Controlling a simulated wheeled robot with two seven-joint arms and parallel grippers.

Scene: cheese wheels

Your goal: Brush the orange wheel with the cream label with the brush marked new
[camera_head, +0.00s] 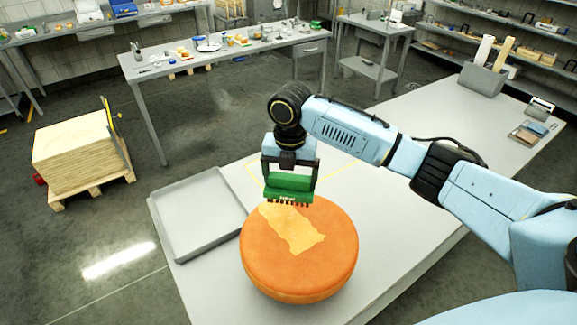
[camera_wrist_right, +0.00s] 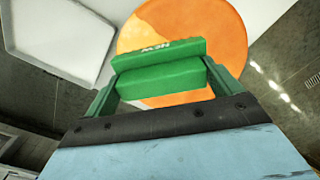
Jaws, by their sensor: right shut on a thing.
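The large orange wheel (camera_head: 265,265) lies flat near the table's front edge. Its top has an irregular paler yellow patch (camera_head: 303,235) running from its far edge past the middle; I cannot make out a cream label. My right gripper (camera_head: 289,188) is shut on the green brush (camera_head: 288,183), bristles down, over the wheel's far edge. The bristles are at or just above the top; I cannot tell if they touch. In the right wrist view the brush (camera_wrist_right: 160,75) reads NEW and covers part of the wheel (camera_wrist_right: 190,25). My left gripper is not in view.
A shallow grey tray (camera_head: 195,215) lies left of the wheel, empty. A yellow outline (camera_head: 345,168) marks the table behind the gripper. A grey bin (camera_head: 482,80) with upright blocks and small items (camera_head: 529,131) are at the table's far right. The table between is mostly clear.

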